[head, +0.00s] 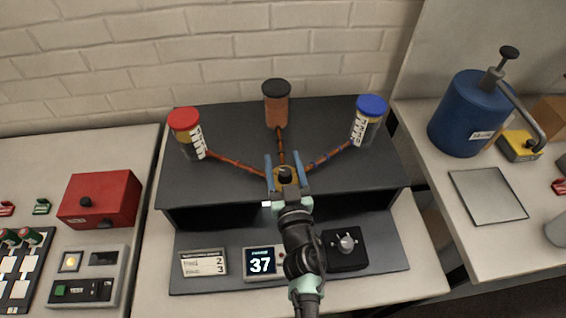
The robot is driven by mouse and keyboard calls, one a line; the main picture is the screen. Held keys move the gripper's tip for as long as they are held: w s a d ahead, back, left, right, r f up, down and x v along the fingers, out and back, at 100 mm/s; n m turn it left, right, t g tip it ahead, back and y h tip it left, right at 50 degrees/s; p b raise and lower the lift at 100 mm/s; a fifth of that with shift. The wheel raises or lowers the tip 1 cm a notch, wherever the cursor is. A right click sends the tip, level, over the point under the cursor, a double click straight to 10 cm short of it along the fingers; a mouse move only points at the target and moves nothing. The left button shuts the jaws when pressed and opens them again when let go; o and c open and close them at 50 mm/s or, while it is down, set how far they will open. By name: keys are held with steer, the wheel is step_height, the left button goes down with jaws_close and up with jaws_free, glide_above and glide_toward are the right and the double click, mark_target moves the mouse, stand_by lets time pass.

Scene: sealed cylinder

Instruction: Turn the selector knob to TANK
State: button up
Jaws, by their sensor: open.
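A black box (357,258) with a silver knob (346,243) and small pale marks around it sits on the lower shelf, right of my arm. Any lettering there is too small to read. My gripper (286,168) is open at the front of the upper shelf, its two blue fingers either side of a small dark and orange round piece (286,177) where three tubes meet. I cannot tell whether the fingers touch it, or which of these two is the selector knob. My gripper and wrist partly hide the round piece.
Red-capped (186,120), black-capped (276,105) and blue-capped (369,120) jars stand on the upper shelf (230,190), with tubes running to the middle. A blue tank (468,115) stands right.

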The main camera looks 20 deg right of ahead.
steer(key=shift+c, duration=0.3)
jaws_close()
